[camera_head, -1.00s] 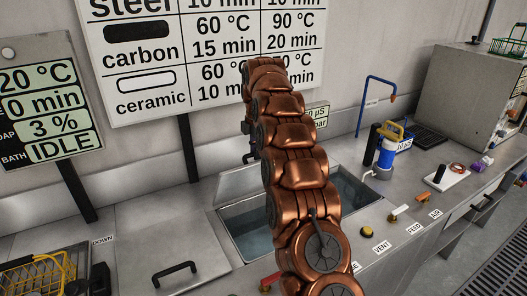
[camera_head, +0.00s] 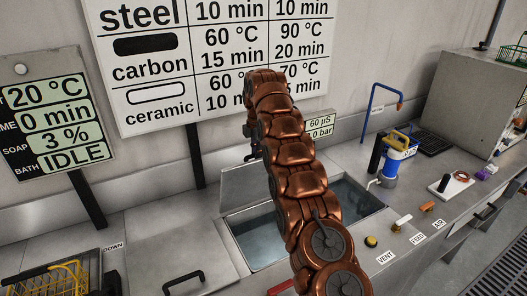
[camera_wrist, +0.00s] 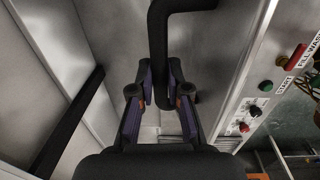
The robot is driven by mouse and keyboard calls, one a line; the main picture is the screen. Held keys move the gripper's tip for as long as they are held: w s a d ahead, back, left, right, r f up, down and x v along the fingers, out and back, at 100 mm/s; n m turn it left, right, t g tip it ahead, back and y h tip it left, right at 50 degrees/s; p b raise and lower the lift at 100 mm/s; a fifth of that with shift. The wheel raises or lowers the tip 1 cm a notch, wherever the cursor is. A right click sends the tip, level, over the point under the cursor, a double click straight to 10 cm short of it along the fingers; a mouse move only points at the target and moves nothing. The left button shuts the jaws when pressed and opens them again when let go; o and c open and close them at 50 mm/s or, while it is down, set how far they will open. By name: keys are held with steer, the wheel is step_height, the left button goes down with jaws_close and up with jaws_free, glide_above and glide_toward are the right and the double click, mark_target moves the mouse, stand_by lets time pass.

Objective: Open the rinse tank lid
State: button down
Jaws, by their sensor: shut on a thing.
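The rinse tank lid (camera_head: 246,187) stands raised on edge at the back of the open tank (camera_head: 258,240) in the head view. Water shows in the tank below it. My copper arm reaches over the tank and hides much of the lid. My gripper (camera_wrist: 162,92) shows in the wrist view, its two fingers closed around the black bar handle (camera_wrist: 158,40). In the head view only a dark part of the gripper shows at the arm's far side.
Another lid with a black handle (camera_head: 184,280) lies shut at the front left. A yellow basket (camera_head: 50,280) is in the left corner. A blue cylinder (camera_head: 392,165), valves labelled VENT, FEED and AIR, and a grey cabinet (camera_head: 475,100) stand to the right. Signs hang behind.

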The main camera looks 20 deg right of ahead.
steer(key=shift+w+f, duration=0.1)
steer(key=shift+w, duration=0.2)
stand_by(0.4)
steer(key=c, duration=1.4)
jaws_free()
steer(key=shift+w, duration=0.15)
steer(key=shift+o, duration=1.3)
steer(key=shift+p, duration=0.3)
steer(key=shift+s+b, duration=0.25)
steer(key=shift+b, duration=0.1)
